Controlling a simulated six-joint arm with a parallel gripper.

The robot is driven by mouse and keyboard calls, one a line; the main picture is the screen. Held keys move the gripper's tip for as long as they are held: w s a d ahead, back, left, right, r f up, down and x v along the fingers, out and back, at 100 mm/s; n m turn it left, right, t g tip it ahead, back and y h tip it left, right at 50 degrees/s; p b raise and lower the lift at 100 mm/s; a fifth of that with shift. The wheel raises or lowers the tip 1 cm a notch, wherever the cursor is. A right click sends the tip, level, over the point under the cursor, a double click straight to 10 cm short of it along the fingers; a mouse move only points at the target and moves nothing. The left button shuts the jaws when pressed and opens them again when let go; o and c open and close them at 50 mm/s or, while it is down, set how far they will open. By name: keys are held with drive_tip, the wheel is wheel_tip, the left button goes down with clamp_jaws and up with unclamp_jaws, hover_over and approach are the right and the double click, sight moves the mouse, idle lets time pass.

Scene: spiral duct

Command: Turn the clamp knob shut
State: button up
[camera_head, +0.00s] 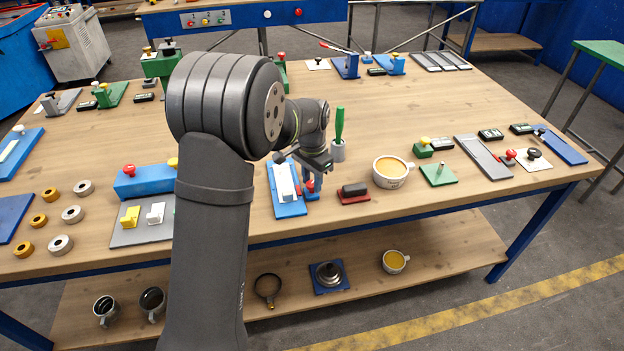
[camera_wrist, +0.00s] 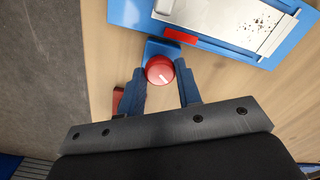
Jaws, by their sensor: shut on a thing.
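The red clamp knob (camera_wrist: 159,70) has a white line on its face and sits on a small blue block (camera_wrist: 155,47). My gripper (camera_wrist: 160,73) has its two blue fingers on either side of the knob and is shut on it. The white line on the knob lies at a slant. Beside the block is a blue fixture (camera_wrist: 133,12) with a pale metal plate (camera_wrist: 222,17) and a red bar (camera_wrist: 181,36). In the head view, my gripper (camera_head: 314,182) is low at the right of this blue fixture (camera_head: 291,210); the knob is partly hidden there.
A red base with a black block (camera_head: 354,190), a grey holder with a green-handled tool (camera_head: 339,130) and a cup (camera_head: 391,171) stand close at the right. A blue box with a red knob (camera_head: 146,182) is at the left. Bare wood lies behind the cup.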

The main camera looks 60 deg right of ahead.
sight(312, 183)
drive_tip(key=m, duration=0.5)
drive_tip(key=shift+m, duration=0.3)
drive_tip(key=m, duration=0.4)
drive_tip(key=shift+m, duration=0.4)
drive_tip(key=o, duration=1)
drive_tip(key=shift+c, duration=0.2)
wheel_tip(312, 183, up, 17)
drive_tip(key=shift+r, duration=0.2)
wheel_tip(312, 183, down, 18)
drive_tip(key=shift+r, duration=0.25)
idle(0.4)
